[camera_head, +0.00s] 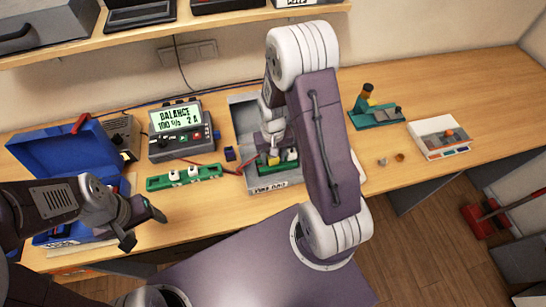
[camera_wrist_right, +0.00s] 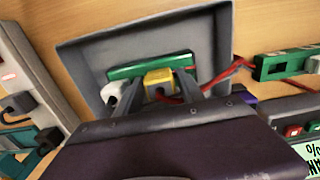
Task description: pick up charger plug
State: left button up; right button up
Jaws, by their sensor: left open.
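A yellow plug (camera_wrist_right: 159,79) sits at a green strip (camera_wrist_right: 125,70) in a grey tray; it also shows in the head view (camera_head: 273,161). I cannot tell for sure that it is the charger plug. My right gripper (camera_wrist_right: 160,84) reaches into the tray with one finger on each side of the yellow plug; whether they press on it is unclear. A white plug (camera_wrist_right: 110,92) is just left of the fingers in the right wrist view. My left gripper (camera_head: 143,223) is open and empty, near the table's front edge.
The grey tray (camera_head: 240,115) has raised walls. A second green strip (camera_head: 160,183) with white plugs lies left of it. A balance charger (camera_head: 178,145) and a blue toolbox (camera_head: 60,150) stand further left. Red wires run into the tray.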

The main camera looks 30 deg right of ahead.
grip_shut()
jog(key=shift+r, duration=0.1)
jog(key=shift+r, duration=0.2)
notch_tip(320, 180, up, 4)
jog(key=shift+f, duration=0.1)
jog(key=s+d+r, duration=0.1)
jog(key=s+r, duration=0.2)
jog(key=s, duration=0.2)
jog(key=s+d+r+b, duration=0.1)
jog(key=s+d+r, duration=0.1)
jog(key=s, duration=0.4)
jog(key=shift+s+r, duration=0.15)
jog(key=shift+r, duration=0.7)
